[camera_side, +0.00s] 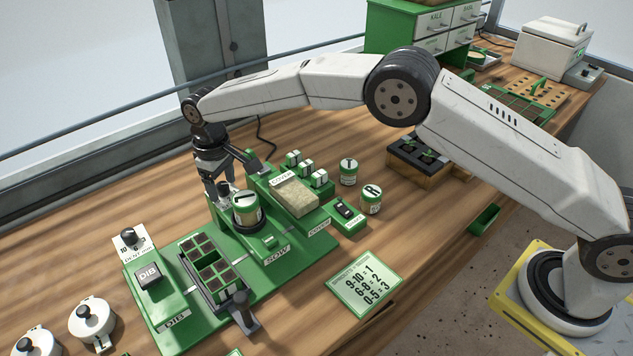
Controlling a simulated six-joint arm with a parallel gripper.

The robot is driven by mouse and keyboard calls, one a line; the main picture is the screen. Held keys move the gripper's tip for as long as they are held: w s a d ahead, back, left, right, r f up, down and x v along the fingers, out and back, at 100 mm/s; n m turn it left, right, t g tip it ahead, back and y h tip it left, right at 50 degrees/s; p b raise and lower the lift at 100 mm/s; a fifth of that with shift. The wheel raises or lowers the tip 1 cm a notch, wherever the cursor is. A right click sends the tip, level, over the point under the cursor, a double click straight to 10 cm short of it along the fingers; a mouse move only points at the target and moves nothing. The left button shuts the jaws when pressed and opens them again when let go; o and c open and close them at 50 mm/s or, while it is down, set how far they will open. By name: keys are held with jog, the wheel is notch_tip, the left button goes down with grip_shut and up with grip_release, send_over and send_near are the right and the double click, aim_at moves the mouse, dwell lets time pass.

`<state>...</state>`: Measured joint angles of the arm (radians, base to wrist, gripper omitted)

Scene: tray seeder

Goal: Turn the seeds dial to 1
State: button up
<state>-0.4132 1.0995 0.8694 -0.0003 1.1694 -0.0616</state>
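I cannot make out a dial marked seeds. The spot behind the jar (247,211) on the green SOW station (283,243) is partly covered by my gripper. My gripper (222,194) points down there, close to the jar's back left side. Its fingertips are small and dark, so I cannot tell their opening or whether they touch anything. A black dial (129,237) on a white plate, with a 10 beside it, stands at the back left of the DIB station (173,322), apart from my gripper.
A card (365,283) reads 9-10=1, 6-8=2, 0-5=3. Jars T (348,172) and R (371,200) stand right of the COVER station. Open wood lies around the card.

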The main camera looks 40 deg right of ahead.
aim_at(222, 184)
jog(key=shift+r, duration=3.9)
jog(key=s+d+m+t, duration=0.1)
jog(key=s+d, duration=0.4)
jog(key=d, duration=0.3)
jog(key=s+d+m, duration=0.2)
jog(key=s+d, duration=0.3)
jog(key=d, duration=0.3)
jog(key=s+d+f+m, duration=0.1)
jog(key=s+d, duration=0.3)
jog(key=s, duration=0.5)
jog(key=s+d+f+m+t, duration=0.1)
jog(key=s+d+f, duration=0.2)
jog(key=s, duration=0.7)
jog(key=shift+d+t, duration=0.3)
jog(key=shift+d, duration=0.7)
